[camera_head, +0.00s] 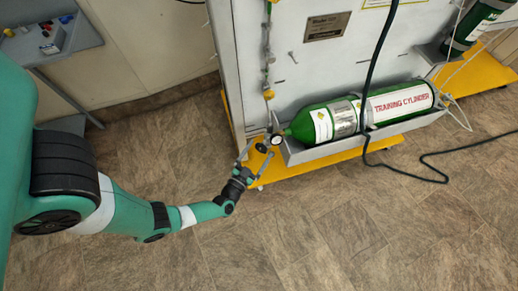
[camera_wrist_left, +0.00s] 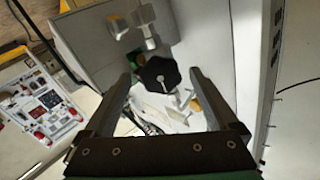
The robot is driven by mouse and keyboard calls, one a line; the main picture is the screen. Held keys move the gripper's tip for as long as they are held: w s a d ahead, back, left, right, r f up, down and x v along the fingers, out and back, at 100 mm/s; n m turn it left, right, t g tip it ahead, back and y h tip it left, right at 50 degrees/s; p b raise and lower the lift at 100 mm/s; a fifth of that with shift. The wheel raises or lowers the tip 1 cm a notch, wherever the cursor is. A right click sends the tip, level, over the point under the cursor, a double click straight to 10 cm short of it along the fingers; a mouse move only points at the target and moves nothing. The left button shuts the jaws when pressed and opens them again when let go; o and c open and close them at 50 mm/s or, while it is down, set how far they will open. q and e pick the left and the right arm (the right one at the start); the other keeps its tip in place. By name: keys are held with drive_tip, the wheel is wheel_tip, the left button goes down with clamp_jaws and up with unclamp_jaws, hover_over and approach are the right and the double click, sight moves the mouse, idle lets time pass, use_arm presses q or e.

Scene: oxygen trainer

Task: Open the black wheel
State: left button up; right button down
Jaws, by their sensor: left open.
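The black wheel (camera_wrist_left: 158,74) is a dark, lobed knob in the left wrist view. It lies between and slightly beyond the fingertips of my left gripper (camera_head: 257,155). The two fingers are spread, one to each side of the wheel, with visible gaps, so the gripper is open and empty. In the head view the gripper is at the valve end of the green training cylinder (camera_head: 398,103), near a small round gauge (camera_head: 277,140). The wheel is too small to make out clearly there. My right gripper is in neither view.
The cylinder lies in a grey tray (camera_head: 318,153) on a yellow base (camera_head: 268,172). A black cable (camera_head: 366,90) hangs before it and runs across the floor. Brass fittings (camera_head: 268,94) line the panel's left edge. The tiled floor (camera_head: 300,235) in front is clear.

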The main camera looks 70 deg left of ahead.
use_arm(q)
drive_tip(key=shift+w+a, duration=0.25)
drive_tip(key=shift+a, duration=0.05)
drive_tip(key=c, duration=1.4)
drive_tip(key=shift+o, duration=0.2)
